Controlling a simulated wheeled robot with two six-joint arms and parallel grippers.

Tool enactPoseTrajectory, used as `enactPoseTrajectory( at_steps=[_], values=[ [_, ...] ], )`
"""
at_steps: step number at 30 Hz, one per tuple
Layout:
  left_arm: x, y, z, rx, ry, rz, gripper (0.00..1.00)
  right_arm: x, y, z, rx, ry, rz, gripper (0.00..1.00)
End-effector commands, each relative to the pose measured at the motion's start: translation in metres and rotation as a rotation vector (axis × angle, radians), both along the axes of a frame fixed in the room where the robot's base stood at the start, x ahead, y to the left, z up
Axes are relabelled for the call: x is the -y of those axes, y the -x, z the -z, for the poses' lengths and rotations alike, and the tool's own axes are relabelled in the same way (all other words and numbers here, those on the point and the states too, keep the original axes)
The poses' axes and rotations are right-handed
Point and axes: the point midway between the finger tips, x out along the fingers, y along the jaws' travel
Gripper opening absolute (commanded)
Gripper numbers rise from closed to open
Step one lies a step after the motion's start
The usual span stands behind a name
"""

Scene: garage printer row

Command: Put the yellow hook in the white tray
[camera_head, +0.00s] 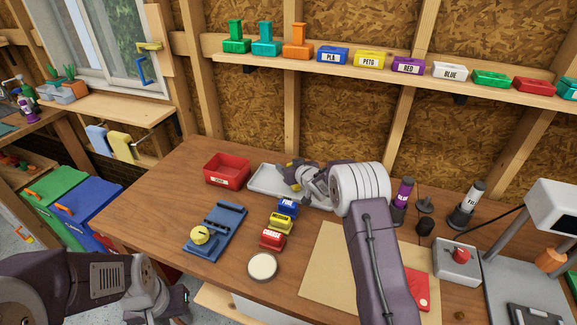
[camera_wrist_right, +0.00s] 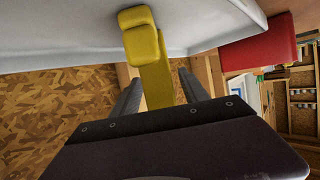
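The white tray (camera_head: 262,181) lies at the back of the wooden table, partly hidden behind my right arm. My right gripper (camera_head: 289,173) is over it. The yellow hook (camera_wrist_right: 155,75) is between the two fingers of my right gripper (camera_wrist_right: 163,88) in the right wrist view. Its blocky end is against the pale tray (camera_wrist_right: 60,25). The fingers stand apart with a gap at each side of the hook, so they look open. In the head view, only a bit of yellow shows by the fingertips. My left gripper (camera_head: 172,304) is low at the left, its fingers unclear.
A red bin (camera_head: 227,168) stands left of the tray. Blue, yellow and red labelled blocks (camera_head: 280,222) lie in front of it, beside a blue rack (camera_head: 226,226) with a round yellow part. A purple bottle (camera_head: 403,193) stands to the right.

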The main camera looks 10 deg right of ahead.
Motion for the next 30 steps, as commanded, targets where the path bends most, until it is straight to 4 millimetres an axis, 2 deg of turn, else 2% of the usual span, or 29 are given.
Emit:
enactPoseTrajectory(
  at_steps=[5, 7, 21, 25, 30],
  values=[
    [0.0, 0.0, -0.006, 0.0, 0.0, 0.0, 0.36, 0.0, 0.0, -0.007, 0.001, 0.0, 0.0, 0.52],
    [0.0, 0.0, -0.002, 0.0, 0.0, 0.0, 0.36, 0.002, 0.007, -0.007, 0.0, 0.0, 0.0, 0.52],
    [0.0, 0.0, 0.004, 0.0, 0.0, 0.0, 0.36, 0.018, 0.093, -0.043, 0.001, 0.001, 0.001, 0.52],
    [0.0, 0.0, 0.005, 0.0, 0.0, 0.0, 0.36, 0.021, 0.105, -0.048, 0.0, 0.0, 0.001, 0.52],
    [0.0, 0.0, 0.005, 0.0, 0.0, 0.0, 0.36, 0.021, 0.109, -0.05, 0.0, 0.0, 0.0, 0.52]
  ],
)
